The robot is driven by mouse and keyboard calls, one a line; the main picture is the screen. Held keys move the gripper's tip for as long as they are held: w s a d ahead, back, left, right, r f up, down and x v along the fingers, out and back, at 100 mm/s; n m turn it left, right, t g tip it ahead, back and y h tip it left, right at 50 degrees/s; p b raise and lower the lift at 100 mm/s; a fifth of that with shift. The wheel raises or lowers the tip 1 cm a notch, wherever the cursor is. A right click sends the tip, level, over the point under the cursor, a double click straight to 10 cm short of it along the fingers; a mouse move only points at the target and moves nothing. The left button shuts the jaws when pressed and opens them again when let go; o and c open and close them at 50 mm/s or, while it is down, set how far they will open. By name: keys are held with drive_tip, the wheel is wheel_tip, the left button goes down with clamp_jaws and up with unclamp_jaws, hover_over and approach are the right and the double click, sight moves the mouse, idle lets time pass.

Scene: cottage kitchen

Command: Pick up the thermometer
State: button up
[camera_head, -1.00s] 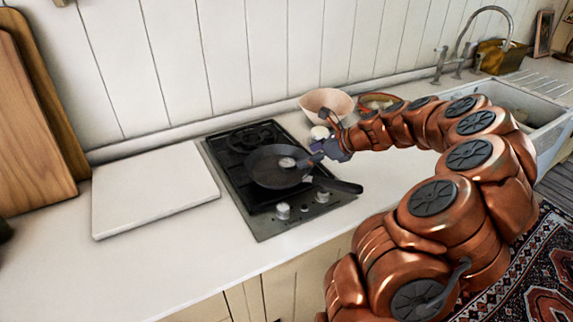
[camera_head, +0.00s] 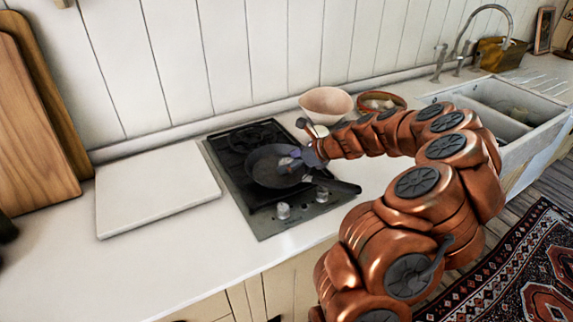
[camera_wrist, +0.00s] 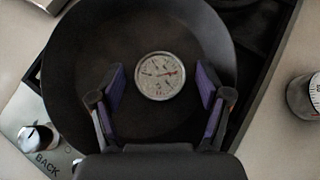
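In the wrist view my gripper (camera_wrist: 160,88) is open, with one purple-padded finger on each side of the dial and a gap to both. I cannot tell how far above the pan floor the fingertips are. In the head view my gripper (camera_head: 291,163) is over the pan (camera_head: 262,170) and mostly covers the thermometer.
The black stove (camera_head: 228,155) has knobs (camera_head: 283,210) along its front. A pink bowl (camera_head: 326,104) and a reddish dish (camera_head: 380,102) stand behind my arm. A white board (camera_head: 155,188) lies to the left. A small round dial-topped item (camera_wrist: 305,95) stands right of the pan.

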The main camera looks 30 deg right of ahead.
drive_tip(key=c, duration=1.1)
